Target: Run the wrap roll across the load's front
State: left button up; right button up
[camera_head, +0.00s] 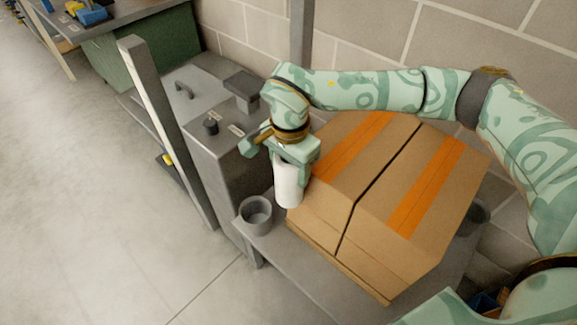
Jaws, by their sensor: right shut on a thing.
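The wrap roll (288,187) is a white upright cylinder near the middle of the head view. My right gripper (292,160) is shut on its upper part and holds it at the left front corner of the load. The load is two brown cardboard boxes side by side, the left box (322,211) and the right box (392,250), each with an orange stripe on top. I cannot tell whether the roll touches the left box. My left gripper is not in view.
The boxes rest on a grey platform (290,262) with a grey cup (256,214) at its left end and another (478,216) at right. A grey cabinet (215,150) and post (165,125) stand left. A block wall is behind; the left floor is clear.

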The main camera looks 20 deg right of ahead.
pick_arm(q)
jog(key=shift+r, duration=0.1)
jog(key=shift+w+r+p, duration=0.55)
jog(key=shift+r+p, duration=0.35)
jog(key=shift+p, duration=0.25)
pick_arm(e)
jog(key=shift+s+d, duration=0.35)
jog(key=shift+s, duration=0.4)
jog(key=shift+s+d, duration=0.3)
jog(key=shift+s, duration=0.45)
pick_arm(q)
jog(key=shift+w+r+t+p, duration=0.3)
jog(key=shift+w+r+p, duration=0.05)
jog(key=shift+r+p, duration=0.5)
pick_arm(e)
jog(key=shift+s+d+r, duration=0.1)
jog(key=shift+s+d, duration=0.2)
jog(key=shift+s, duration=0.35)
jog(key=shift+s+d, duration=0.3)
jog(key=shift+s, duration=0.3)
